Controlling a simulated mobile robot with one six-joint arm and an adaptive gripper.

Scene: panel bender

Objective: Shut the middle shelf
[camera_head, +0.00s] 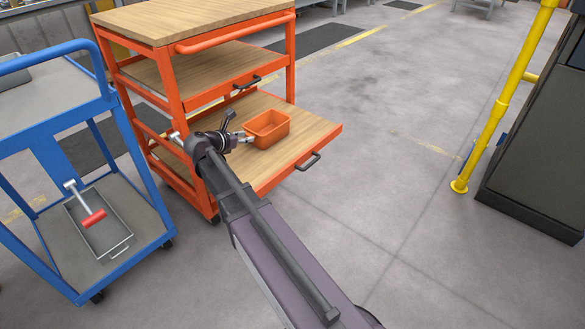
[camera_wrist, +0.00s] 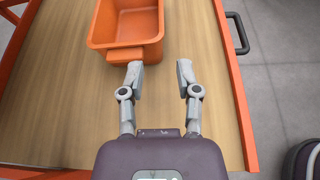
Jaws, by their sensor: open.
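An orange cart has a wooden top and two wooden shelves with black handles below it. The upper shelf (camera_head: 180,75) looks pushed in, or nearly so, with its handle (camera_head: 247,82) at the front. The shelf below it (camera_head: 309,128) is pulled far out, its handle (camera_head: 308,161) at its front edge; I cannot tell whether it counts as the middle one. It also fills the wrist view (camera_wrist: 60,110), with its handle (camera_wrist: 238,33) at the right. My gripper (camera_wrist: 159,70) is open and empty above this shelf, beside the orange bin; it also shows in the head view (camera_head: 247,137).
The orange bin (camera_head: 267,128) stands on the pulled-out shelf, close to my fingertips. A blue cart (camera_head: 135,175) with a grey tray (camera_head: 110,240) and a red-headed tool (camera_head: 93,218) stands at left. A yellow rail (camera_head: 500,105) and dark machine stand at right. Floor between is clear.

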